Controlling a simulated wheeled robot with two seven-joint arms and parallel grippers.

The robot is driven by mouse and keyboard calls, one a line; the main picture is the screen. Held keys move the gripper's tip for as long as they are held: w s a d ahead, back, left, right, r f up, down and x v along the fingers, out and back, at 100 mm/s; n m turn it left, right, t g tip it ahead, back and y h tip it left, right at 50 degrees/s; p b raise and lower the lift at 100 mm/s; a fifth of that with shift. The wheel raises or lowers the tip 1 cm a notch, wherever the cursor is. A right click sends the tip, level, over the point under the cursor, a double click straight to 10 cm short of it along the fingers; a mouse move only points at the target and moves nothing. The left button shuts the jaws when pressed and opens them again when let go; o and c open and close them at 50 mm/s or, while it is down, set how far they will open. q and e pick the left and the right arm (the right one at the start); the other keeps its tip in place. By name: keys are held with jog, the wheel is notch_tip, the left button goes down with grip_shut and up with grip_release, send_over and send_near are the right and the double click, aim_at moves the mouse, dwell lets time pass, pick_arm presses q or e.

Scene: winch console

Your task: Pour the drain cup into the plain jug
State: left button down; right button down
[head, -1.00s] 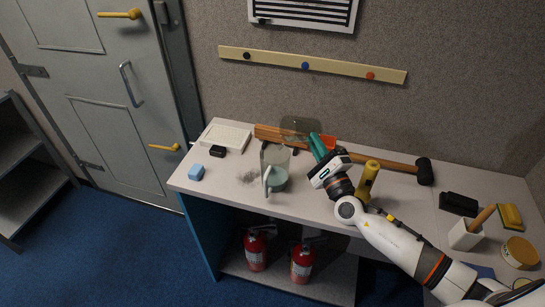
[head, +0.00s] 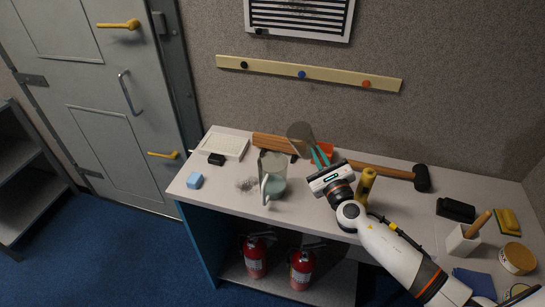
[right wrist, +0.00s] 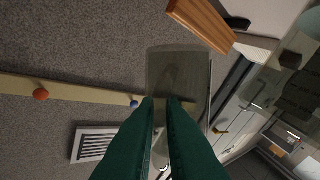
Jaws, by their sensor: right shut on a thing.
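The drain cup (head: 300,134), a see-through grey cup, is in the green fingers of my right gripper (head: 319,155). It is held tilted above the back of the bench, up and to the right of the jug and apart from it. In the right wrist view the cup (right wrist: 178,72) is at the tips of the shut fingers (right wrist: 166,102). Its contents cannot be made out. The plain jug (head: 274,172) is clear and stands upright on the bench, with a pale handle toward the front and a pale green fill low inside. My left gripper is out of view.
A wooden block (head: 270,142) and an orange thing (head: 323,151) lie behind. A long-handled mallet (head: 420,178) and yellow upright tool (head: 367,184) are to the right. A grey tangle (head: 247,184), blue block (head: 194,181) and white tray (head: 224,145) are left of the jug.

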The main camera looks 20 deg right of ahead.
jog(key=shift+m, duration=0.5)
jog(key=r+p, duration=0.4)
jog(key=r, duration=0.1)
jog(key=shift+d+r, duration=0.15)
jog(key=shift+d, duration=0.1)
notch_tip(320, 180, up, 7)
jog(key=d+m+g+p, duration=0.1)
jog(key=m+p, duration=0.3)
jog(key=p, duration=0.1)
jog(key=shift+w+d, duration=0.15)
jog(key=shift+d, duration=0.2)
